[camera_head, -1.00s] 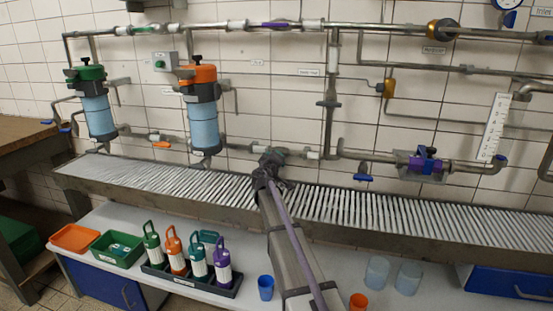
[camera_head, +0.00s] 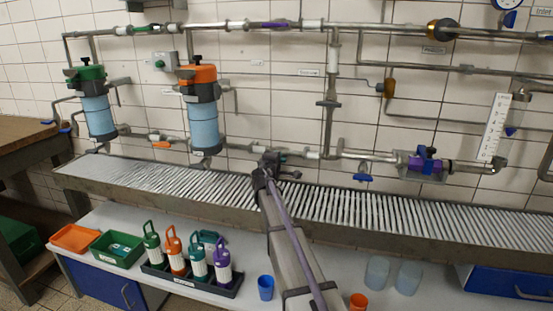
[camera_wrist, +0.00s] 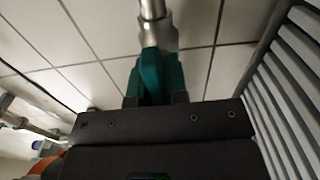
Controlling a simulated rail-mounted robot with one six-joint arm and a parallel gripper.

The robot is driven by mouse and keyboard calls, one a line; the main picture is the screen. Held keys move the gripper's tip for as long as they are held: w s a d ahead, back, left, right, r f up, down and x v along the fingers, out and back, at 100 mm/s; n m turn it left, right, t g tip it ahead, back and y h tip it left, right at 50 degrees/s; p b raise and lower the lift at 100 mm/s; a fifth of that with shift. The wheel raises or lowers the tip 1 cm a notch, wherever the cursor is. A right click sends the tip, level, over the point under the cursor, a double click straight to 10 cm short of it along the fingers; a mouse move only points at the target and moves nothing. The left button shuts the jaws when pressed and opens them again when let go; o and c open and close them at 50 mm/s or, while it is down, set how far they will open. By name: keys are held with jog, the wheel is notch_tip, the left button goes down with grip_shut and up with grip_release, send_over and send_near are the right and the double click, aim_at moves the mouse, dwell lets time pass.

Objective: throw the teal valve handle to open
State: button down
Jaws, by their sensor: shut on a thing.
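The teal valve handle (camera_wrist: 150,75) shows in the wrist view, just beyond my gripper (camera_wrist: 156,99). It sits below a grey metal fitting on the pipe (camera_wrist: 158,33). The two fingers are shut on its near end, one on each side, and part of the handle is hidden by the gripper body. In the head view my gripper (camera_head: 271,157) is at the lower pipe, above the slatted grating, and covers the teal handle there.
The slatted grating (camera_head: 345,205) runs just below my gripper. An orange-topped filter (camera_head: 203,110) stands to the left, a blue-handled valve (camera_head: 363,178) to the right. Bottles in a rack (camera_head: 190,280) and cups stand on the bench below.

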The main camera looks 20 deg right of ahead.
dwell(0.3)
jog(key=c, duration=1.2)
grip_release()
jog(key=shift+o, duration=0.2)
jog(key=v, duration=1.1)
